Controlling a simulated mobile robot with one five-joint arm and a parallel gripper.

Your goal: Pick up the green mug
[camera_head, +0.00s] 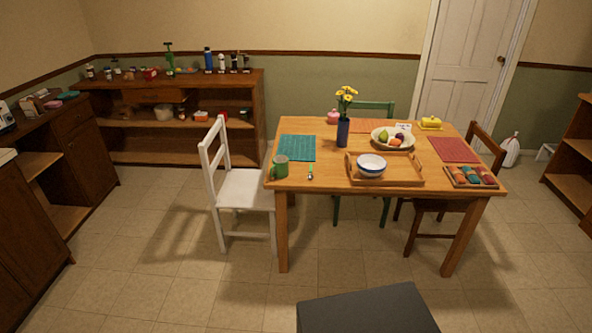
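The green mug (280,168) stands upright at the front left corner of the wooden dining table (330,181). Its handle is on its left side, towards the table's edge. A teal placemat (297,147) lies just behind it. My gripper is not in view.
A white chair (240,190) stands at the table's left side, close to the mug. A wooden tray (411,178) with a bowl (371,165) and a blue vase (343,132) with yellow flowers are further right. The tiled floor (230,290) before the table is clear.

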